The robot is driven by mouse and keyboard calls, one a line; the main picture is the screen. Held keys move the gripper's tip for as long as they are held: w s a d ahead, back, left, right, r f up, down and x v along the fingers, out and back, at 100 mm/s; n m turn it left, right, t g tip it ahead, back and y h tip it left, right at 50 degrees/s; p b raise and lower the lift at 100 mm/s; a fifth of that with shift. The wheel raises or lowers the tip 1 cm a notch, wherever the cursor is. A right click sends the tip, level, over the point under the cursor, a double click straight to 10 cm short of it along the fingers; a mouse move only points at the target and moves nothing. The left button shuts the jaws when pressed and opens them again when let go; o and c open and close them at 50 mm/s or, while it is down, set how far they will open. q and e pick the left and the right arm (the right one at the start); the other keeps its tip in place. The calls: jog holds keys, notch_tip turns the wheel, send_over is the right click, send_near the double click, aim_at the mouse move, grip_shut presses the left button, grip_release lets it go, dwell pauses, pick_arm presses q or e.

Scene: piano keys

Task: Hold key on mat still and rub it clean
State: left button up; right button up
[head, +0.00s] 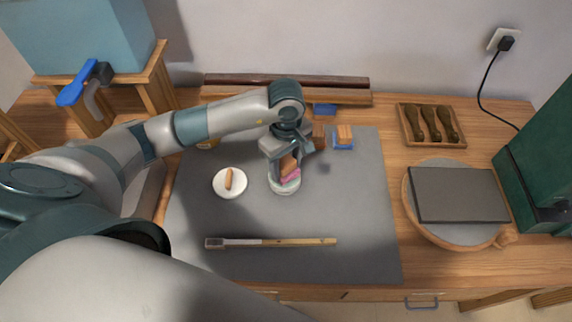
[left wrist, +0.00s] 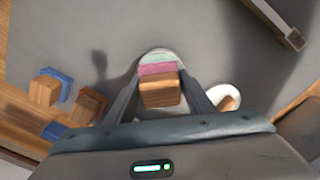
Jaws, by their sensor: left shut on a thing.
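A long narrow key (head: 270,242) lies flat across the front of the grey mat (head: 360,215). Its left end is dark grey, its right part bare wood. One end shows in the left wrist view (left wrist: 292,38). My left gripper (head: 289,166) is behind the key, apart from it, and is shut on a wooden block (left wrist: 160,92) with a pink layer (left wrist: 158,69). The block is at a pale round dish (head: 284,186); I cannot tell if it touches it. My right gripper is in neither view.
A white dish (head: 230,190) with a small tan piece stands left of the gripper. A wooden block on a blue base (head: 343,137) and another block (head: 318,134) stand at the back right. A grey slab (head: 460,194) lies right of the mat. The mat's right front is clear.

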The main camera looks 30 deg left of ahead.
aim_at(286, 163)
pick_arm(q)
jog(key=shift+f+b, duration=0.45)
jog(key=shift+b, duration=0.05)
dwell(0.7)
jog(key=shift+s+f+b, duration=0.1)
jog(key=shift+b, duration=0.35)
dwell(2.4)
jog(key=shift+r+p, duration=1.3)
jog(key=shift+r, duration=2.3)
jog(key=shift+d+r+m+b, duration=0.25)
jog(key=shift+r+m+b, duration=0.1)
jog(key=shift+m, duration=0.35)
jog(key=s+d+r+m+b, duration=0.2)
jog(key=r+m, duration=0.4)
jog(key=m, duration=0.6)
jog(key=shift+s+d+b, duration=0.25)
jog(key=shift+s+b, duration=0.45)
jog(key=shift+b, duration=0.25)
